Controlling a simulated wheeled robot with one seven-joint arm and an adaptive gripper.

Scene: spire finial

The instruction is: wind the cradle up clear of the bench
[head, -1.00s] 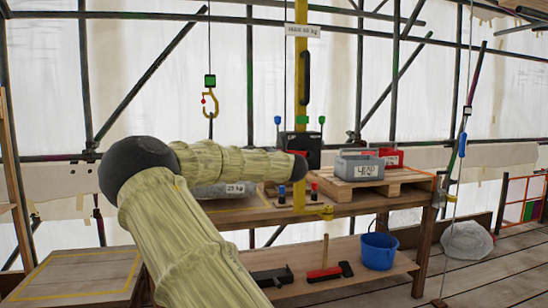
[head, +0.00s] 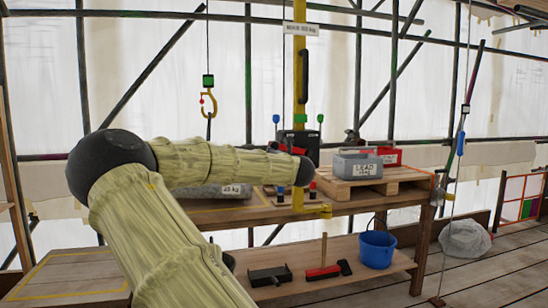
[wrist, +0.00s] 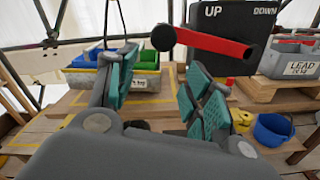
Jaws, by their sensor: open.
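The black winch box (wrist: 222,65), marked UP and DOWN, fills the upper right of the wrist view. Its red crank arm (wrist: 215,42) points left and ends in a black knob (wrist: 163,38). My gripper (wrist: 158,75) is open and empty, its teal-padded fingers apart, with the knob beyond and above the gap. In the head view the winch box (head: 299,142) stands on the bench (head: 345,207) by a yellow post, partly behind my arm. A yellow hook (head: 209,104) hangs at the left. A grey load marked 25 kg (head: 228,190) rests on the bench, mostly hidden. I cannot make out the cradle for certain.
A grey lead box (head: 357,164) and a red box (head: 388,156) sit on a pallet (head: 372,183) right of the winch. The lower shelf holds a hammer (head: 323,271) and a blue bucket (head: 377,249). Blue and green bins (wrist: 88,56) show left in the wrist view.

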